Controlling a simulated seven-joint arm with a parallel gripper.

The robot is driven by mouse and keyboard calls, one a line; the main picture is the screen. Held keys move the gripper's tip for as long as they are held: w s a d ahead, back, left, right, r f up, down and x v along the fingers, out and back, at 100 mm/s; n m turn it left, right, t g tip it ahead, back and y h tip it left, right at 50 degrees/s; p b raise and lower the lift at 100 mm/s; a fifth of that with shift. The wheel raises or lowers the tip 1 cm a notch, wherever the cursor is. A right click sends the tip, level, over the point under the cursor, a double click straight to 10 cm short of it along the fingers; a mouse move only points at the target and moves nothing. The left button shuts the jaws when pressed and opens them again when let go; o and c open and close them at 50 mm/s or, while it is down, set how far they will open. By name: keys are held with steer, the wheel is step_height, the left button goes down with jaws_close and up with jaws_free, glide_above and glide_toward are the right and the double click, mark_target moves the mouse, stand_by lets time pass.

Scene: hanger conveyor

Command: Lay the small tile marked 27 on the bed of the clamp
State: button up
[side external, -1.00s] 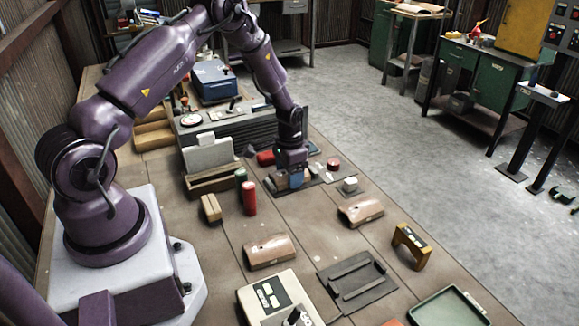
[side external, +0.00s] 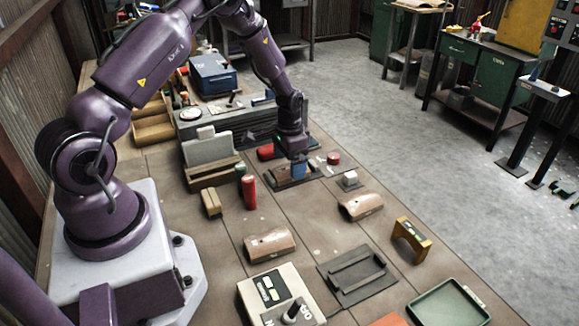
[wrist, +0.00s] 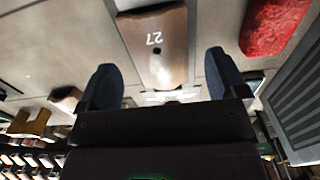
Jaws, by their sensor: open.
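The small tile marked 27 is a brown, arched piece with a dark hole. In the wrist view the tile (wrist: 160,65) lies ahead of my open fingers, its number upside down. In the wrist view the fingers (wrist: 163,78) stand apart with clear gaps either side of the tile. I cannot tell for certain which part is the clamp bed.
Two larger tan tiles (side external: 270,244) (side external: 360,206), a railed plate (side external: 355,276), a yellow bridge (side external: 411,238) and a lever box (side external: 279,297) stand nearer the camera.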

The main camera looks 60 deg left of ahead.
mark_target(283, 173)
step_height(283, 173, up, 11)
stand_by(0.3)
steer(key=shift+f, duration=0.15)
steer(key=s+d+r+t, duration=0.5)
steer(key=s+d+r, duration=1.3)
steer(key=s+r, duration=0.2)
steer(key=shift+r+t, duration=0.3)
steer(key=shift+r, duration=0.45)
